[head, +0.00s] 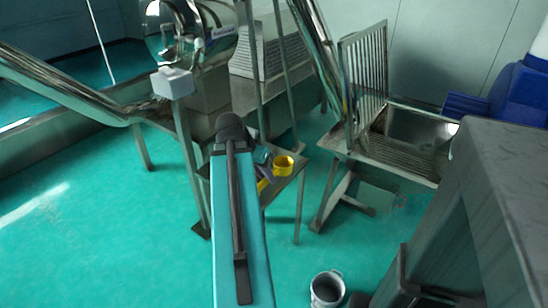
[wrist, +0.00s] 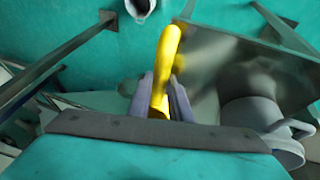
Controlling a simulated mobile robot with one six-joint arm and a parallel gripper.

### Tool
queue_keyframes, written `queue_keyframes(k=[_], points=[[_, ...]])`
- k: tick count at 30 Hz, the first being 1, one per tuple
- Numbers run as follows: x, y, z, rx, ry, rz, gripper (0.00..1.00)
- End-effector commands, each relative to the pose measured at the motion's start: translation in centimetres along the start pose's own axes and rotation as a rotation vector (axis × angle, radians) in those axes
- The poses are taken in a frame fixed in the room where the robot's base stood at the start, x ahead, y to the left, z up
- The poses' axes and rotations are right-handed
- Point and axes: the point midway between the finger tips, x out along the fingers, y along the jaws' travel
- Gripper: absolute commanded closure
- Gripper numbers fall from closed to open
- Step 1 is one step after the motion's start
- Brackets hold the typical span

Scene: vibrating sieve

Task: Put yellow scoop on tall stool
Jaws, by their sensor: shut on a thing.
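The yellow scoop shows in the wrist view (wrist: 165,60) as a long yellow piece. My gripper (wrist: 161,100) is shut on it, one finger on each side. In the head view, my arm covers much of the gripper; a round yellow part (head: 284,166) and a smaller yellow bit show beside it. I cannot tell whether these two are one piece. The tall stool (head: 283,183) has a grey metal top on thin legs, which also shows in the wrist view (wrist: 215,52). The scoop is over or beside the top's edge; contact is unclear.
A metal frame with a grate (head: 400,155) stands right of the stool, the sieve machine (head: 195,35) behind. Floor at left is open.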

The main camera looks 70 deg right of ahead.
Motion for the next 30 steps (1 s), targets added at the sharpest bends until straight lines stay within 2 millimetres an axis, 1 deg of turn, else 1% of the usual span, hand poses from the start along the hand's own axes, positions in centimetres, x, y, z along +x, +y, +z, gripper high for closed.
queue_keyframes(k=[2, 23, 25, 30], points=[[-0.4, 0.1, -0.2, 0.0, -0.001, 0.0, 1.0], [0.0, -0.1, -0.4, -0.002, -0.004, -0.003, 1.0], [0.6, -0.6, -1.0, 0.0, -0.003, -0.003, 1.0], [1.2, -1.3, -2.5, 0.001, -0.002, -0.003, 1.0]])
